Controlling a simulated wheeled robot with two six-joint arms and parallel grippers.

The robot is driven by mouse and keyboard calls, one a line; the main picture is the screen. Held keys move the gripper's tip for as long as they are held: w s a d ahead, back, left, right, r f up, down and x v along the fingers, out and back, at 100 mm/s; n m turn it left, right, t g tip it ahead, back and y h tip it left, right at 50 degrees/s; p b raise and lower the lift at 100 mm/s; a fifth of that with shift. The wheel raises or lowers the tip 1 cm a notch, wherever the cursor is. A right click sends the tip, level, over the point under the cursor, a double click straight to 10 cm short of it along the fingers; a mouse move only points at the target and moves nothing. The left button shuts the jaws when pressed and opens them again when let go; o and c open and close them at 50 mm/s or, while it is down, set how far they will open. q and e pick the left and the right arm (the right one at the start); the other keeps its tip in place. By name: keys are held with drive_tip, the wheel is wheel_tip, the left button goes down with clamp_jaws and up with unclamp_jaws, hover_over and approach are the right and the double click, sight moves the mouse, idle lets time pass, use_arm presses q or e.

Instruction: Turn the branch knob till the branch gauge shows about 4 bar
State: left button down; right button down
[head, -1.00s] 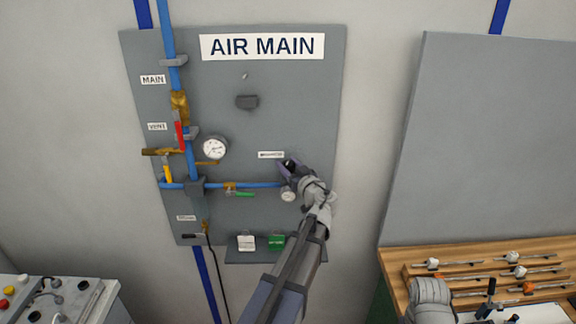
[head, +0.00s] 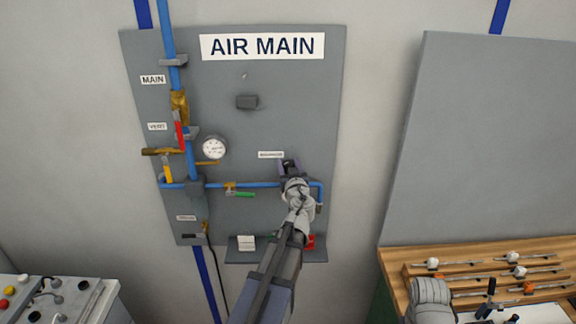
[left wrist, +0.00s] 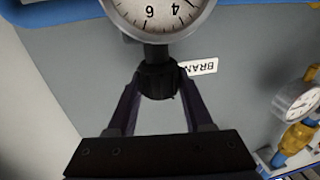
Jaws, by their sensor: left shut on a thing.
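My left gripper (head: 289,165) is at the branch line on the right of the AIR MAIN board. In the left wrist view its fingers (left wrist: 160,85) are shut around the dark branch knob (left wrist: 158,80), below the gauge in that picture. The branch gauge (left wrist: 160,14) is cut off by the top edge; its 4 and 6 show, but I cannot read its needle. In the head view my wrist hides this gauge and the knob. The branch label (head: 271,155) is just above the gripper.
The main gauge (head: 214,148) and blue pipe with valves (head: 180,105) are to the left. A green-handled valve (head: 243,194) sits on the branch pipe. A small shelf (head: 240,257) holds a white tag (head: 247,243) and a red one (head: 310,242). A workbench (head: 390,265) stands at right.

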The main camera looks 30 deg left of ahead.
sight(286, 168)
use_arm(q)
drive_tip(key=m+t+h, duration=0.1)
drive_tip(key=m+h, duration=0.1)
drive_tip(key=h, duration=0.1)
drive_tip(key=m+t+h, duration=0.2)
drive_tip(key=m+h, duration=0.1)
drive_tip(key=h, duration=0.1)
drive_tip(key=shift+t, duration=0.3)
drive_tip(key=shift+m+h, duration=0.3)
drive_tip(key=shift+h, duration=0.1)
drive_tip(key=shift+c, duration=1.5)
unclamp_jaws()
drive_tip(key=shift+s, duration=0.1)
drive_tip(key=v, duration=0.7)
drive_tip(key=shift+s+d, duration=0.1)
drive_tip(key=shift+s, duration=0.25)
drive_tip(key=shift+f, duration=0.1)
